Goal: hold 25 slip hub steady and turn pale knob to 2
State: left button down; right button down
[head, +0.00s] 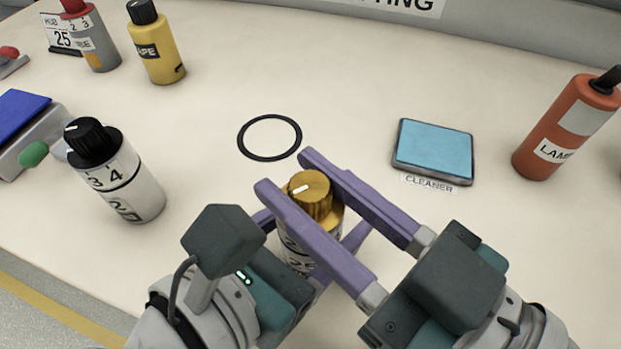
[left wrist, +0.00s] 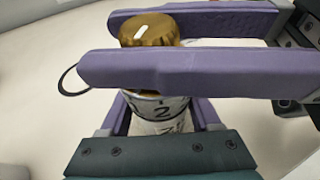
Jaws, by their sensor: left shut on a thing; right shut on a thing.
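A white hub (head: 294,250) with dark numbers and a gold-brown knob (head: 312,190) stands upright between my grippers. A white pointer line on the knob's top points left in the head view. My left gripper (head: 311,226) is shut around the hub's body, low down. My right gripper (head: 284,171) is shut on the knob from the right, its purple fingers on either side. In the left wrist view the knob (left wrist: 150,30) shows behind the right fingers, and a 2 reads on the hub's band (left wrist: 160,112) below. Much of the hub's body and band is hidden by fingers.
A white hub with a black knob (head: 115,175) stands at left. A yellow bottle (head: 157,45) and a grey hub with a red knob (head: 93,38) stand behind. A black ring mark (head: 270,138), blue cleaner pad (head: 434,150) and orange lamp bottle (head: 562,130) lie beyond my grippers.

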pick_arm(q)
jog(key=shift+s+d, duration=0.1)
pick_arm(e)
jog(key=n+g+y, duration=0.2)
jog(key=g, duration=0.1)
jog(key=n+g+y, duration=0.2)
jog(key=n+g, duration=0.1)
jog(key=g, duration=0.1)
jog(key=shift+r+n+y, duration=0.1)
jog(key=shift+n+y, duration=0.2)
jog(key=shift+g, duration=0.4)
jog(key=c, duration=0.5)
grip_release()
jog(key=shift+d, duration=0.1)
jog(key=v, duration=1.2)
pick_arm(q)
grip_release()
